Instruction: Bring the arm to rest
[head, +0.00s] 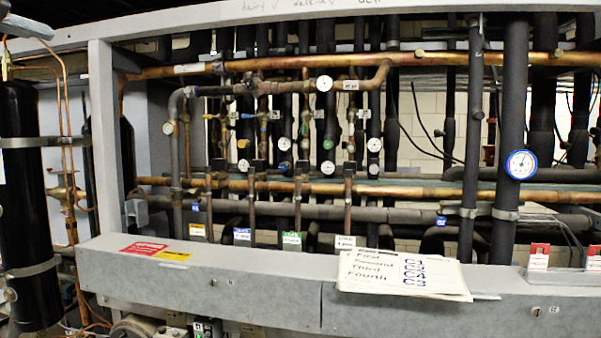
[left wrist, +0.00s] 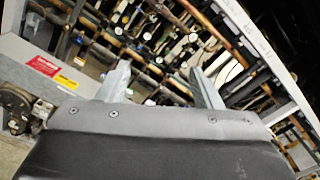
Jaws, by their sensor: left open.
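My left gripper (left wrist: 160,85) shows in the left wrist view, with its two grey fingers spread apart and nothing between them. It points toward the pipe rack, which looks tilted in that view. Neither arm nor gripper shows in the head view. My right gripper is in no view.
The compressor rack has copper pipes (head: 430,190), dark pipes and several gauges behind a grey beam (head: 250,288). Papers (head: 400,275) lie on the beam. A red and yellow label (head: 145,249) is at its left. A black cylinder (head: 22,200) stands at far left.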

